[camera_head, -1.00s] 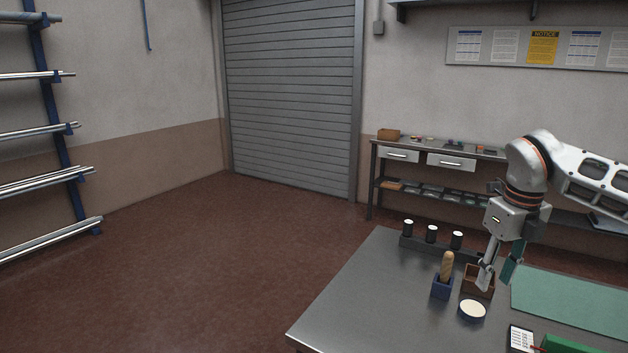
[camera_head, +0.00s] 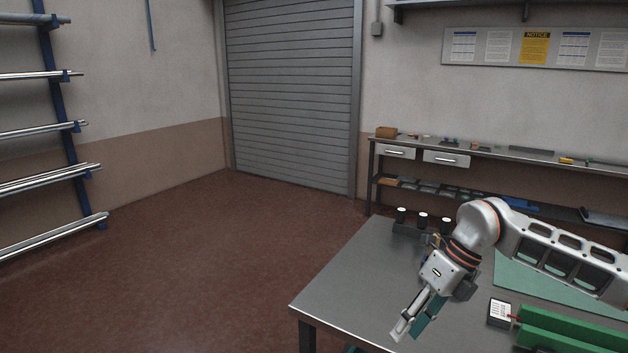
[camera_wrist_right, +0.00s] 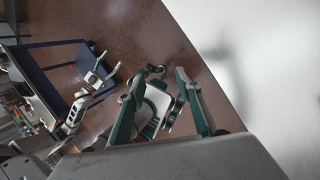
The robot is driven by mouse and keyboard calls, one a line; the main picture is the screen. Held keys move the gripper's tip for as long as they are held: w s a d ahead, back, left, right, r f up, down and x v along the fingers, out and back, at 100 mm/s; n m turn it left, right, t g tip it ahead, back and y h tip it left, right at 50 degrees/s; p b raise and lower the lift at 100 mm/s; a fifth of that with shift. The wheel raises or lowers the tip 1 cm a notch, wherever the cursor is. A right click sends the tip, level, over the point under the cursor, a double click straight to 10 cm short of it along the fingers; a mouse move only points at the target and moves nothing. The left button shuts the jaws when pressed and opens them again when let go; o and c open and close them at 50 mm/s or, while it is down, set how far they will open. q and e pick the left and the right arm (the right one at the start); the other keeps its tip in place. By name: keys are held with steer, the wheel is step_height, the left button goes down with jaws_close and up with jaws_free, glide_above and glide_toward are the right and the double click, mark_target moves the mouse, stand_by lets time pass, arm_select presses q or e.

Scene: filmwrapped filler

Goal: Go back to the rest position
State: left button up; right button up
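My right gripper (camera_head: 412,331) hangs over the near edge of the steel table in the head view, tilted down and left. Its fingers stand apart with nothing between them; they also show in the right wrist view (camera_wrist_right: 167,74). My left gripper is outside the head view. In the right wrist view, my left gripper (camera_wrist_right: 108,63) shows small at the upper left, its two fingers apart and empty.
The steel table (camera_head: 345,285) has a rack with black, white-topped cylinders (camera_head: 422,219) at the back, a green mat (camera_head: 535,285), a small card device (camera_head: 500,313) and a green block (camera_head: 565,330). My arm hides part of the tabletop. Open floor lies left.

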steer(key=s+a+r+m+t+y, duration=0.1)
steer(key=s+a+m+y, duration=0.3)
steer(key=a+y, duration=0.5)
steer(key=s+a+r+m+t+y, duration=0.25)
steer(key=s+a+y, duration=0.2)
steer(key=a, duration=0.95)
steer(key=w+d+f+m+t+h, duration=0.4)
steer(key=d+f+m+t+h, duration=0.75)
steer(key=m, duration=1.05)
steer(key=s+d+f+m, duration=0.2)
steer(key=d+f, duration=0.1)
steer(key=f, duration=0.3)
steer(key=s+d+f+m+h, duration=0.1)
steer(key=s+d+f+m, duration=0.1)
steer(key=f, duration=0.3)
steer(key=shift+s+d+f+m+t+h, duration=0.2)
steer(key=shift+d+f+m+t+h, duration=0.15)
steer(key=shift+d, duration=0.55)
steer(key=s+d+f+m+g+h, duration=0.1)
steer(key=s+d+f, duration=0.1)
steer(key=s+f, duration=0.2)
steer(key=s+d+f+m+g+h, duration=0.1)
steer(key=s+d+f+m+g, duration=0.1)
steer(key=s+f, duration=0.2)
steer(key=s+d+f+m+g+h, duration=0.1)
steer(key=s+d+f, duration=0.2)
steer(key=s+f, duration=0.1)
steer(key=shift+c, duration=0.4)
